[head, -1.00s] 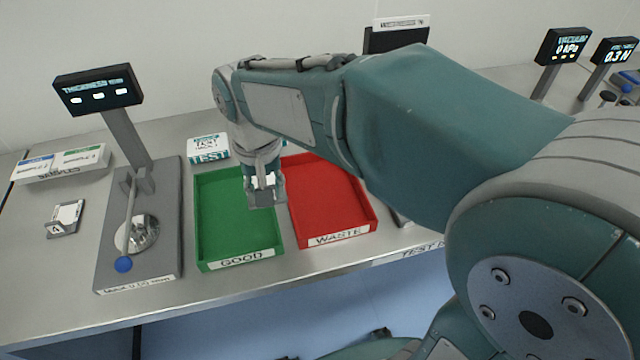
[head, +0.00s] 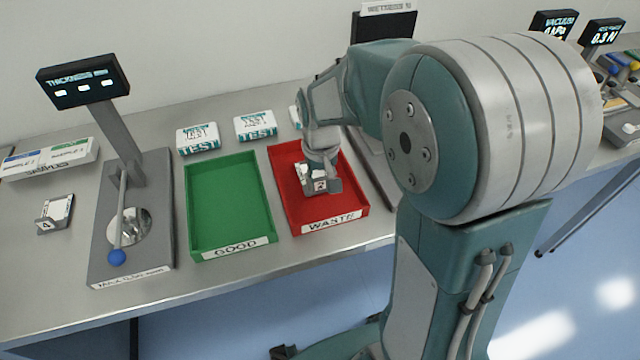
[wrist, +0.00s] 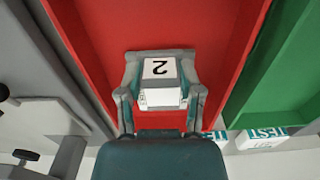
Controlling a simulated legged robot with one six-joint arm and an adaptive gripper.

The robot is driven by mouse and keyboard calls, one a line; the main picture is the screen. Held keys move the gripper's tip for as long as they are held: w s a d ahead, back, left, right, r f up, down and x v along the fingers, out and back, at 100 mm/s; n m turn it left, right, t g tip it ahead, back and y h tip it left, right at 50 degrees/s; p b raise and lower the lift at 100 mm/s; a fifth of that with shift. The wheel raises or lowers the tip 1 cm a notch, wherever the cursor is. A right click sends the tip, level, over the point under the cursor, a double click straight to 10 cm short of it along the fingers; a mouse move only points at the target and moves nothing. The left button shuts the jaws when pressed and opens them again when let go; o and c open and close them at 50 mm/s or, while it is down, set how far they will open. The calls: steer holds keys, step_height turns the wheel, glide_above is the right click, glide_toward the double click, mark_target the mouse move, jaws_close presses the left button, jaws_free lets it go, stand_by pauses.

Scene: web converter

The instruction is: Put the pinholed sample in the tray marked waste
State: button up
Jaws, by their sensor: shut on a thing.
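The red tray marked WASTE (head: 355,200) stands on the bench, right of the green tray marked GOOD (head: 228,200). The red tray also fills the middle of the wrist view (wrist: 110,30). My gripper (head: 320,187) is over the red tray. In the wrist view my gripper (wrist: 161,72) is shut on a white sample block marked 2 (wrist: 160,68). I cannot tell whether the block touches the tray floor. No pinhole can be made out on it. Another sample marked 4 (head: 57,213) stands at the left of the bench. The green tray is empty.
A thickness gauge with a blue-knobbed lever (head: 117,257) stands left of the green tray. TEST boxes (head: 198,139) sit behind the trays. A sample box (head: 50,160) lies at the far left. A grey device (head: 375,165) stands close to the red tray's right side.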

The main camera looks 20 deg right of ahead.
steer(key=shift+f, duration=0.95)
steer(key=o, duration=1.1)
steer(key=shift+f, duration=0.1)
step_height(320, 180, up, 12)
steer(key=shift+f, duration=0.2)
steer(key=s+r+t, duration=0.1)
steer(key=s+t, duration=0.1)
steer(key=s, duration=0.3)
steer(key=s+r+t, duration=0.1)
steer(key=s+r, duration=0.1)
steer(key=s, duration=0.4)
steer(key=s+r+t, duration=0.1)
steer(key=s+t, duration=0.1)
steer(key=s, duration=0.3)
steer(key=shift+s+r+t, duration=0.15)
steer(key=shift+s+t, duration=0.1)
steer(key=shift+t, duration=0.05)
